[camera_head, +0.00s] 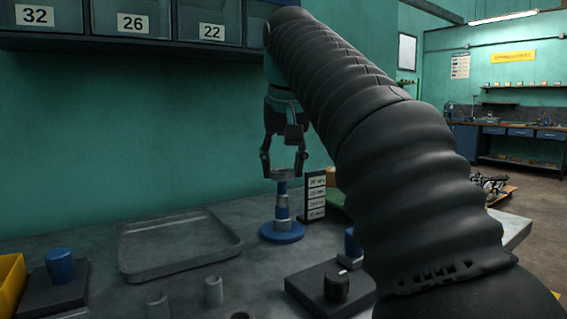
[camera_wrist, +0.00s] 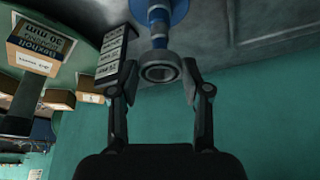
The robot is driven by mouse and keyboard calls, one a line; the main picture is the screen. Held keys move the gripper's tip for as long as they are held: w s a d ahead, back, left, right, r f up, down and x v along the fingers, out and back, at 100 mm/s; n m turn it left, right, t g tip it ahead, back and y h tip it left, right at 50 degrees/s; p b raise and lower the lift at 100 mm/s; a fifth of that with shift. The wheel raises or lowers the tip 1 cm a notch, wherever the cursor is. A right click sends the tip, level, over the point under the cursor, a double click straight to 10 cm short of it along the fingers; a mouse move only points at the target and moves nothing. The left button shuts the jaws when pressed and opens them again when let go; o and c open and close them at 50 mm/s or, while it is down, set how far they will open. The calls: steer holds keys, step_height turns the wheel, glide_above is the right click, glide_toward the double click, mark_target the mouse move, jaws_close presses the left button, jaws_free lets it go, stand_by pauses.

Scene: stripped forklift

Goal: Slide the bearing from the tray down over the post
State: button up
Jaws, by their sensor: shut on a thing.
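The bearing (camera_head: 283,173), a grey ring, is between the fingertips of my gripper (camera_head: 284,163), which is shut on it. The wrist view shows the bearing (camera_wrist: 161,67) with a fingertip at each side and its opening facing the camera. The post (camera_head: 282,206) stands upright on a round blue base (camera_head: 282,232), with blue and grey bands. The bearing is at the post's top end, roughly in line with it. I cannot tell whether the post's tip is inside the ring. The tray (camera_head: 178,243), grey and shallow, looks empty.
A black stand with white labels (camera_head: 315,196) is close to the right of the post. A dark block with a knob (camera_head: 336,287) is in front. Small grey cylinders (camera_head: 213,291) and a blue-topped block (camera_head: 60,267) are at front left. Numbered bins (camera_head: 134,22) hang above.

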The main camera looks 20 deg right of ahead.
steer(key=shift+f+b, duration=0.7)
steer(key=shift+f, duration=0.35)
steer(key=o, duration=0.9)
steer(key=shift+o, duration=0.2)
steer(key=v, duration=0.7)
steer(key=shift+r, duration=0.3)
